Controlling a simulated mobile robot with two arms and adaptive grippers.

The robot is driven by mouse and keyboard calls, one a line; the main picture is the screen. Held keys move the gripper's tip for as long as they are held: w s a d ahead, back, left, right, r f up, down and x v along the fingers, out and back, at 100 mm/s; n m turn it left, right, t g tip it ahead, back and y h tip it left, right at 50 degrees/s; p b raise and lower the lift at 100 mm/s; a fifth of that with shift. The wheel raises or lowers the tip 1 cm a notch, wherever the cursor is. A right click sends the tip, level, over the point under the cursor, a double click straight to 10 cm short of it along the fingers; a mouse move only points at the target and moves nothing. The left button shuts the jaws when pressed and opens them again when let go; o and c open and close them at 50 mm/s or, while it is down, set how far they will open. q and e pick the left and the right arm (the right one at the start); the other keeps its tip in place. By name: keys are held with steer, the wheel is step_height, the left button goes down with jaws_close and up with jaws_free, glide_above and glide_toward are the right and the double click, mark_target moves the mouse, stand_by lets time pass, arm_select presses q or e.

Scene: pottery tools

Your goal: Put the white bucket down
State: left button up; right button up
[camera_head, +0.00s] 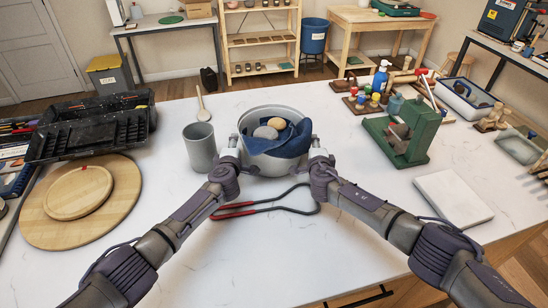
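The white bucket (272,166) is near the middle of the white table, upright. It holds a blue cloth (291,143) and rounded lumps, one beige (276,123) and one grey (265,133). My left gripper (231,146) is at the bucket's left side, and its fingers seem shut on the rim. My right gripper (317,147) is at the right side in the same way. The fingertips are small and partly hidden against the bucket. I cannot tell whether the bucket's base touches the table.
A grey cup (200,148) stands close left of the bucket. Red-handled tongs (262,206) lie in front, below my arms. Round wooden boards (55,225) lie left. A green machine (412,135) and a white slab (453,198) are right. The table's front middle is clear.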

arm_select(q)
steer(key=shift+a, duration=0.1)
steer(key=shift+s, duration=0.5)
arm_select(e)
steer(key=shift+d, duration=0.1)
arm_select(q)
steer(key=v, duration=1.1)
steer(key=shift+w+r, duration=0.1)
arm_select(e)
steer(key=shift+s+r, duration=0.35)
steer(key=shift+s, duration=0.3)
steer(key=v, duration=1)
steer(key=shift+s, duration=0.35)
